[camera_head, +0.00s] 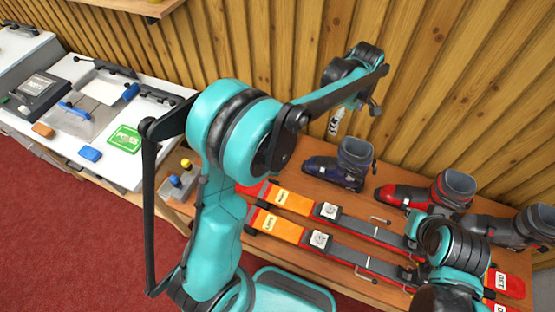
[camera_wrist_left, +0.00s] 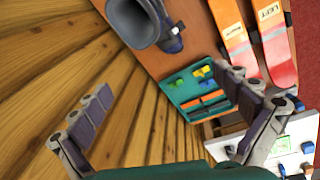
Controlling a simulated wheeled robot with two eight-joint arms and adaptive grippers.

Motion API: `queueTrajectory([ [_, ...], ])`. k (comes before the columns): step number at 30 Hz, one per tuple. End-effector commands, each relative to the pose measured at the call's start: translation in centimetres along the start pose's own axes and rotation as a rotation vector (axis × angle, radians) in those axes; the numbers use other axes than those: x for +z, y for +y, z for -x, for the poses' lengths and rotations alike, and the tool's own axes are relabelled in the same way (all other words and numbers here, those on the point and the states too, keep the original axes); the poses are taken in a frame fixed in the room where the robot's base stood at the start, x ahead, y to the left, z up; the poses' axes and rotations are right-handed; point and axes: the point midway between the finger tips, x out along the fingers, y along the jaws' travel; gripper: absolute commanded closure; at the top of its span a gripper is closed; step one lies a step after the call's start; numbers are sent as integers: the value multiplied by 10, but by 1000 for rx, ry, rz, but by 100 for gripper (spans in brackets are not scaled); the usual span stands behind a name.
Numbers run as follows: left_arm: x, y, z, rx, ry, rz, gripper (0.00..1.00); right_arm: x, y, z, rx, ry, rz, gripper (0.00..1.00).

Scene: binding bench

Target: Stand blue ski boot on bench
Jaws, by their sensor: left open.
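The blue ski boot (camera_head: 331,169) is navy with a grey cuff and sits upright on the wooden bench (camera_head: 395,168), near the slatted wall, its toe to the left. It also shows at the top of the left wrist view (camera_wrist_left: 172,38), cut off by the edge, with its cuff opening facing the camera. My left gripper (camera_head: 356,116) is open and empty above the boot, close to the wall. Its two spread fingers (camera_wrist_left: 172,100) show in the left wrist view with nothing between them. My right arm shows at the lower right; its fingers are not visible.
A red boot (camera_head: 405,196) and a dark grey boot (camera_head: 500,230) stand to the right. Skis with orange ends (camera_head: 282,227) lie along the bench in front. A teal tray (camera_wrist_left: 183,92) shows in the wrist view. A white worktable (camera_head: 120,172) with tools is at left.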

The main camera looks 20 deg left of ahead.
Motion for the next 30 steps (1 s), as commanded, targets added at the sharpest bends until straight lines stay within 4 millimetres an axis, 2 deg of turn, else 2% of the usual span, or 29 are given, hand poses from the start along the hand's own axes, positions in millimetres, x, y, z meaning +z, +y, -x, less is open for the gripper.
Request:
queueTrajectory([
  [1,-8,-20,20,31,5,-70,0,0,0,0,0,0,0,100],
  [3,-16,-45,42,74,17,-181,0,0,0,0,0,0,0,100],
  [6,-25,-83,67,133,48,-341,0,0,0,0,0,0,0,100],
  [9,-30,-124,85,186,93,-501,0,0,0,0,0,0,0,100],
  [13,-32,-177,95,243,170,-705,0,0,0,0,0,0,0,100],
  [18,-30,-237,90,288,288,-945,0,0,0,0,0,0,0,100],
  [21,-28,-260,83,297,347,-1049,0,0,0,0,0,0,0,100],
  [24,-26,-274,76,300,387,-1118,0,0,0,0,0,0,0,100],
  [30,-25,-281,73,299,411,-1160,0,0,0,0,0,0,0,100],
])
